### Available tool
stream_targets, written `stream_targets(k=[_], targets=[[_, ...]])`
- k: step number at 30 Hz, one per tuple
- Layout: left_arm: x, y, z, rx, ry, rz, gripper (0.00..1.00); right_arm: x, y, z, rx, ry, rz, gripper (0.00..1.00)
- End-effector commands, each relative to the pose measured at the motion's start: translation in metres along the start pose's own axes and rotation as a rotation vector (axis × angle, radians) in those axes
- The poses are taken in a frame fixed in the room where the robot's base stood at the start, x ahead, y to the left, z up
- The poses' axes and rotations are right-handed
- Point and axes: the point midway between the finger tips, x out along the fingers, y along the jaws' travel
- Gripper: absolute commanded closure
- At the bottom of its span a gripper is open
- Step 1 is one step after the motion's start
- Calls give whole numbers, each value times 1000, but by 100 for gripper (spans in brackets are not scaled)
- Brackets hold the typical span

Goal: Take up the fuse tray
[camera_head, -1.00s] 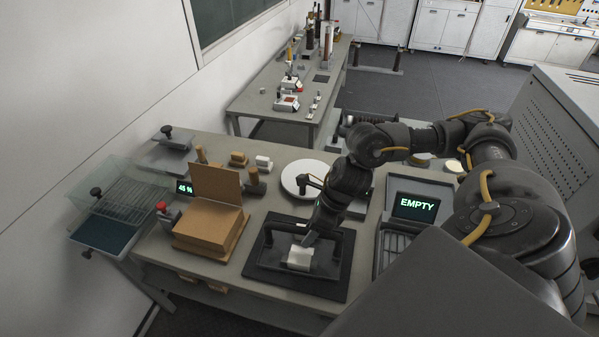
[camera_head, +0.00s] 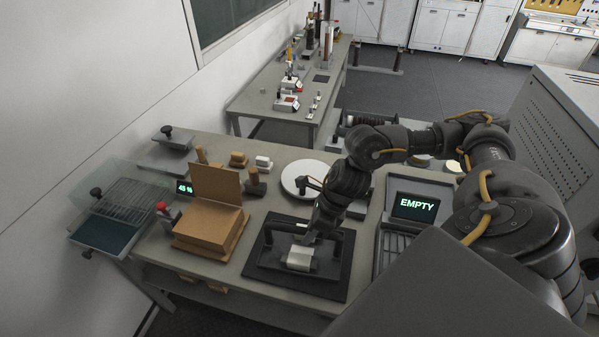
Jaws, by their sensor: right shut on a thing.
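The fuse tray (camera_head: 268,259) is dark and shallow, with a raised handle bar across it. It sits on a black mat (camera_head: 327,292) at the front middle of the bench. A whitish block (camera_head: 299,258), likely the fuse, lies in the tray. My right gripper (camera_head: 307,239) reaches down from behind over the tray, just behind the block. It is shut at the handle bar; the fingertips are small and partly hidden by my own wrist. The tray appears level, and I cannot see a gap under it. My left gripper is not in view.
A white round plate (camera_head: 304,177) lies behind. A second bench (camera_head: 258,97) stands farther back.

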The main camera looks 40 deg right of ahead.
Motion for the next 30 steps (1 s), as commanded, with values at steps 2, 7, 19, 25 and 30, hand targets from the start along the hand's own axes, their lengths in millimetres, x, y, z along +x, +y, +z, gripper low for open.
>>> stream_targets(k=[2, 7, 19, 25, 30], targets=[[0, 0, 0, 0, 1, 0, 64, 0, 0, 0, 0, -1, -1, 100], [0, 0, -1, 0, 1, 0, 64, 0, 0, 0, 1, -1, -1, 100], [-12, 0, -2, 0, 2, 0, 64, -14, 3, 7, 0, -4, -1, 100], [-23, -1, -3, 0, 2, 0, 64, -27, 6, 12, 0, -3, 0, 100], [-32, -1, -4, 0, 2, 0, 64, -38, 8, 16, -1, -3, 0, 100]])
